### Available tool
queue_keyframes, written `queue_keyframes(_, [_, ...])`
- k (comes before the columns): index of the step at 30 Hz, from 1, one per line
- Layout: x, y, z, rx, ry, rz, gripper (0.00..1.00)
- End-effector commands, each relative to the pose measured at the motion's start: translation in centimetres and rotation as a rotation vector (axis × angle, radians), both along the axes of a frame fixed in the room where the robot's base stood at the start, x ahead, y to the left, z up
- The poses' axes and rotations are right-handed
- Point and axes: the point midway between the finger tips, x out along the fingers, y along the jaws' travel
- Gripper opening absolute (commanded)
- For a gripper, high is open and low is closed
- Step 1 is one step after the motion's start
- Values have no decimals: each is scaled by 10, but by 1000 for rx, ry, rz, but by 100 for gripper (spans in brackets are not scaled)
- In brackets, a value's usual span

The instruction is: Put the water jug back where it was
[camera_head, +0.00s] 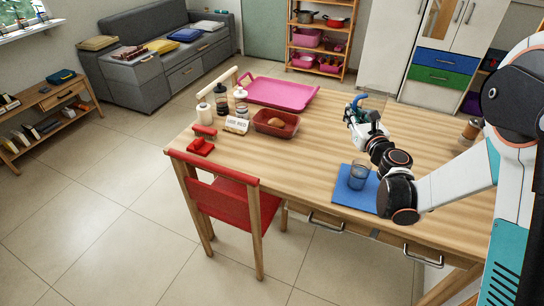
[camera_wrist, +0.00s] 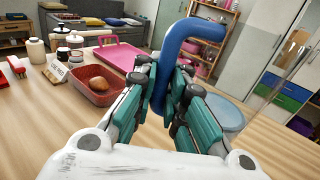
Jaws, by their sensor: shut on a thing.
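The water jug has a blue handle (camera_wrist: 188,38), with a pale blue, see-through part (camera_wrist: 226,112) to its right in the wrist view. My gripper (camera_wrist: 170,85) is shut on the handle, its teal fingers on either side. In the head view, the jug's blue handle (camera_head: 354,101) shows at my gripper (camera_head: 366,122), over the table's right half. The arm hides part of the jug there. I cannot tell whether its bottom touches the table.
A red tray with bread (camera_head: 263,126), a pink tray (camera_head: 300,94), bottles and a small sign (camera_head: 236,125) stand on the table's left half. A brown jar (camera_head: 472,128) is at the right. A red chair (camera_head: 220,190) stands at the front. The wood between is bare.

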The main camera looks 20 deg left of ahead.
Motion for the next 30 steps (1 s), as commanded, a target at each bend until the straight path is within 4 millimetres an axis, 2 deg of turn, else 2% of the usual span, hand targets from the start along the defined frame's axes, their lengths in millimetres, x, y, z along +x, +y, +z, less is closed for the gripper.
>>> queue_keyframes(1, [0, 25, 2, 0, 0, 58, 0])
queue_keyframes(5, [-8, 86, 2, 1, 0, 214, 0])
queue_keyframes(9, [-24, 149, 0, 2, -1, 383, 0])
queue_keyframes(12, [-40, 190, -1, 2, -2, 499, 0])
queue_keyframes(15, [-55, 223, -2, 3, -2, 596, 0])
queue_keyframes(18, [-68, 246, -4, 4, -3, 670, 0])
queue_keyframes(21, [-78, 261, -5, 5, -4, 720, 0])
queue_keyframes(26, [-84, 271, -14, 5, -4, 754, 0])
queue_keyframes(30, [-85, 272, -42, 5, -4, 755, 0])
